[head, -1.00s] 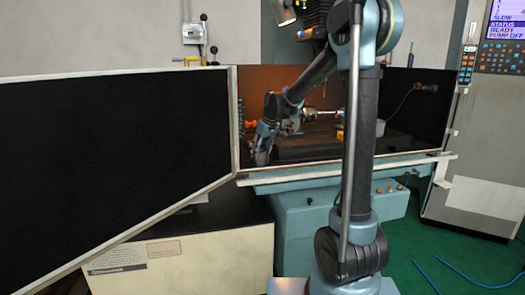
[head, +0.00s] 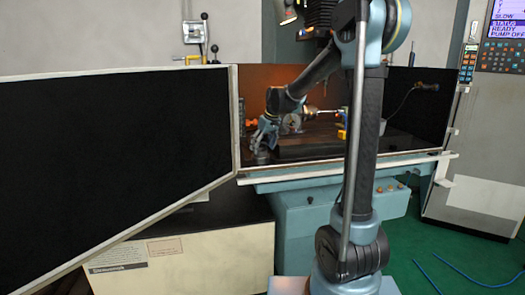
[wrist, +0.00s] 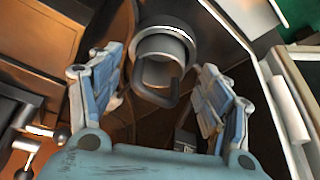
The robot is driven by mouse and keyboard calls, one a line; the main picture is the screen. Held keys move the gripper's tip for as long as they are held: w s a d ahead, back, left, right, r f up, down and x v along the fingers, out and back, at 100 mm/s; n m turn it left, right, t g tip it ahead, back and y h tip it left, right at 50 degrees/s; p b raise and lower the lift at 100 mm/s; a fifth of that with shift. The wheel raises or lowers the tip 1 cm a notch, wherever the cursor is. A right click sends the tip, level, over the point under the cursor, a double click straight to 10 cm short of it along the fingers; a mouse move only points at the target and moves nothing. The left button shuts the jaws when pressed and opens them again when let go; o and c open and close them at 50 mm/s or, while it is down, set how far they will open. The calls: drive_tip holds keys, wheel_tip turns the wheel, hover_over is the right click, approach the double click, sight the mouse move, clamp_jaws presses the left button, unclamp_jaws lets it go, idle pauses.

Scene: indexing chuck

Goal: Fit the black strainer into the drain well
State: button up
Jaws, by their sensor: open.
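My gripper (wrist: 165,100) is open, with its two blue fingers spread wide and nothing pinched between them. Beyond the fingertips in the wrist view is a dark grey round piece, which looks like the strainer (wrist: 163,47), with a wide ring, a lighter cylinder and a dark loop. It lies between the lines of the fingers and appears clear of both. In the head view my gripper (head: 266,133) is just above this small dark piece (head: 262,157) at the left end of the machine bed. I cannot make out the drain well or whether the piece sits in it.
A large black panel (head: 115,165) with a white edge stands at the left front. A white-edged front rail (head: 340,167) runs along the machine. The chuck (head: 291,124) is just right of my gripper. Levers with round knobs (wrist: 40,135) are at the wrist view's lower left.

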drive_tip(key=v, duration=1)
drive_tip(key=shift+d, duration=0.1)
drive_tip(key=s+d+f+m+h, duration=0.1)
drive_tip(key=s+d+f+m, duration=0.15)
drive_tip(key=s+d, duration=0.55)
drive_tip(key=s+d+f+m, duration=0.1)
drive_tip(key=s+d+f, duration=0.35)
drive_tip(key=s, duration=0.55)
drive_tip(key=s+d+f+m+h, duration=0.1)
drive_tip(key=s+d+f+m, duration=0.1)
drive_tip(key=s+d+f, duration=0.2)
drive_tip(key=s+d+f+m+g, duration=0.1)
drive_tip(key=s+d+f, duration=0.3)
drive_tip(key=s+f, duration=0.6)
drive_tip(key=s+m, duration=0.1)
drive_tip(key=s, duration=0.3)
drive_tip(key=shift+s+d+h, duration=0.2)
drive_tip(key=shift+s+h, duration=0.15)
drive_tip(key=shift+h, duration=0.05)
drive_tip(key=shift+m, duration=0.25)
drive_tip(key=shift+w+f, duration=0.25)
drive_tip(key=shift+w, duration=0.2)
